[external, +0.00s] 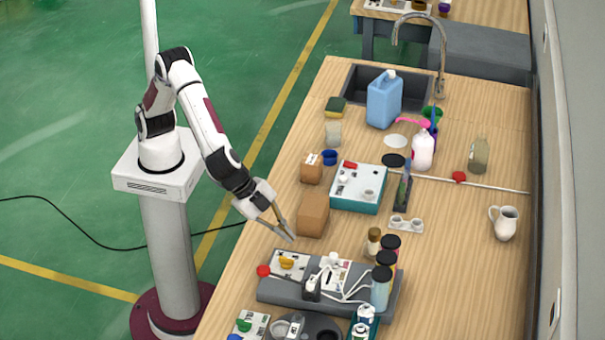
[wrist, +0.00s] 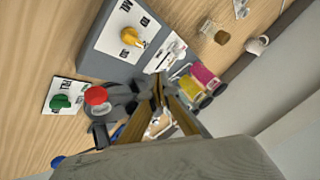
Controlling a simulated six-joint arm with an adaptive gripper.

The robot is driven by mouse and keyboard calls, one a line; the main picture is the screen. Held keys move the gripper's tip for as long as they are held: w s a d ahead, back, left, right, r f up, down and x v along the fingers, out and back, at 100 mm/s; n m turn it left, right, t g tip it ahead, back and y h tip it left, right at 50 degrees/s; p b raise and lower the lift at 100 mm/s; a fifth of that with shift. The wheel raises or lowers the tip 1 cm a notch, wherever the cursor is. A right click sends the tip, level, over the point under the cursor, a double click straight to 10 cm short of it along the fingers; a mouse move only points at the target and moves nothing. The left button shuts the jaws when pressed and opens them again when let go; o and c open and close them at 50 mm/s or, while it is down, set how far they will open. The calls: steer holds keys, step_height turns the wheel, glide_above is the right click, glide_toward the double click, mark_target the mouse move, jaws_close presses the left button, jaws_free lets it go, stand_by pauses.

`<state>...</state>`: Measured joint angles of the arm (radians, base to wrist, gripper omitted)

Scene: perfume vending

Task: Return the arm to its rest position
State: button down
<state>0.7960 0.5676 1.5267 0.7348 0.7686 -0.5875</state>
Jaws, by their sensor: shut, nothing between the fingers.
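My arm reaches from its white pedestal over the left edge of the wooden table. My gripper (external: 289,237) points down and to the right, above the table between the brown box and the grey vending station. In the wrist view my gripper (wrist: 158,82) shows its fingers close together at the tips, with nothing held between them. The grey vending station (external: 275,293) carries a yellow knob (external: 287,263), white tubes and several bottles with dark caps. The yellow knob also shows in the wrist view (wrist: 131,36), beside a red knob (wrist: 96,96) and a green knob (wrist: 60,101).
A brown box (external: 313,214) stands close beside my gripper. Behind it are a teal and white box (external: 357,187), a blue jug (external: 384,100) and a sink (external: 420,92). A white pitcher (external: 504,222) stands at the right. The green floor around the pedestal is mostly clear.

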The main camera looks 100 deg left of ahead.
steer(key=s+a+f+m+g, duration=0.1)
steer(key=s+a+f+g, duration=0.15)
steer(key=s+a, duration=0.45)
steer(key=s+a+r+n, duration=0.3)
steer(key=s+a+r, duration=0.1)
steer(key=s+a, duration=0.4)
steer(key=s+a+r+n, duration=0.3)
steer(key=s+a, duration=0.5)
steer(key=a, duration=0.4)
steer(key=s+a+r+n, duration=0.2)
steer(key=s+a+r, duration=0.3)
steer(key=s+a, duration=0.4)
steer(key=shift+a+n+t+h, duration=0.4)
steer(key=shift+a+t, duration=0.05)
steer(key=shift+a, duration=0.5)
steer(key=shift+a+f, duration=0.1)
steer(key=shift+a, duration=0.05)
stand_by(2.0)
